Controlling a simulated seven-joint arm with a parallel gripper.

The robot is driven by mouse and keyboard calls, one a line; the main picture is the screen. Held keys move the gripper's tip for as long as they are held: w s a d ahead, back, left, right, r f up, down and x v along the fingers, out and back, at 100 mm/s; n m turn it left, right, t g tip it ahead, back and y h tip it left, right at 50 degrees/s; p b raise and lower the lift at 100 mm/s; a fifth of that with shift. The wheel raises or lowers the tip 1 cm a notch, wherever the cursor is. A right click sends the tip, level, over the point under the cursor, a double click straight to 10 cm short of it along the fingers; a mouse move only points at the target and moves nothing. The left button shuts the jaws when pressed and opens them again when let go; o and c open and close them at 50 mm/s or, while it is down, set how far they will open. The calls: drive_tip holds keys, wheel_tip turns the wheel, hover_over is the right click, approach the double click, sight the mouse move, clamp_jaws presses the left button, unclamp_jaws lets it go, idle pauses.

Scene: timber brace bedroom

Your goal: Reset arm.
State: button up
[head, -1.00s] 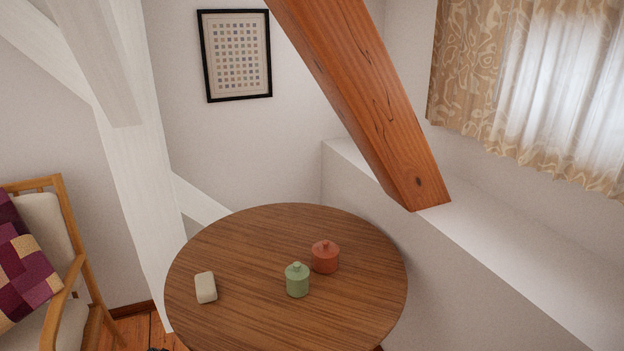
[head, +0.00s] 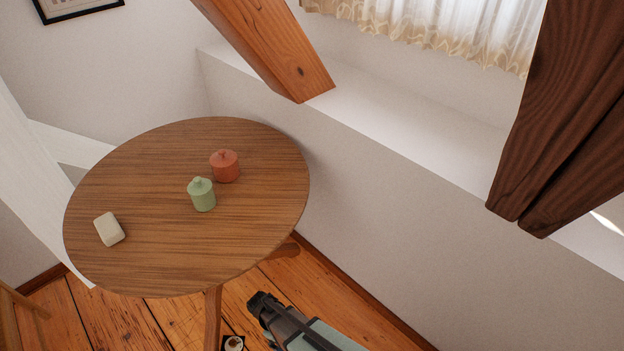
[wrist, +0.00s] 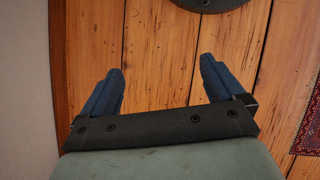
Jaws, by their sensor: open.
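My gripper (wrist: 160,80) shows in the wrist view with its two blue fingers spread wide and nothing between them. It points down at the wooden floor. In the head view my arm shows low at the bottom middle, below and to the right of the round table (head: 130,180), apart from it. On the table stand a green lidded jar (head: 202,196) and a red lidded jar (head: 225,167), close together. A cream-coloured block (head: 109,229) lies near the table's left edge.
A white ledge wall (head: 400,200) runs along the right. An orange timber brace (head: 270,50) slants down behind the table, and a dark brown beam (head: 580,110) hangs at right. Plank floor (head: 120,325) is open below. A dark round object (wrist: 210,3) lies at the wrist view's top.

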drive_tip(key=s+d+r+m+g+y, duration=0.1)
drive_tip(key=s+d+m, duration=0.5)
drive_tip(key=d, duration=0.6)
drive_tip(key=s+d+r+m+g+y, duration=0.2)
drive_tip(key=s+d+m, duration=0.3)
drive_tip(key=d, duration=0.7)
drive_tip(key=s+g+y, duration=0.1)
drive_tip(key=s, duration=0.1)
drive_tip(key=shift+s+d+m+y, duration=0.3)
drive_tip(key=shift+d+m+y, duration=0.1)
